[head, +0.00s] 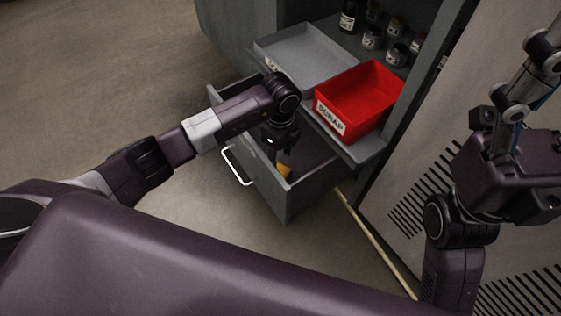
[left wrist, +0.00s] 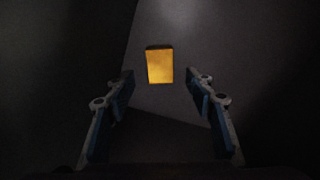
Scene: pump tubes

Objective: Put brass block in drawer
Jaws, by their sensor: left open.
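The brass block (head: 284,170) lies inside the open drawer (head: 290,205), near its front right corner. It also shows in the left wrist view as a bright yellow block (left wrist: 160,66), ahead of and between the fingers, touching neither. My left gripper (head: 280,148) hangs over the drawer, just above the block, pointing down. In the left wrist view its two fingers (left wrist: 163,112) are spread wide with nothing between them. The arm partly hides the drawer's inside. My right arm stands at the right of the head view; its fingers cannot be made out.
A red bin (head: 335,124) labelled SCRAP and a grey tray (head: 305,52) stand on the shelf above the drawer. Several dark jars (head: 373,38) stand behind. The drawer's white handle (head: 237,166) faces the open floor. A thin pale rod (head: 378,243) lies beside the vented cabinet.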

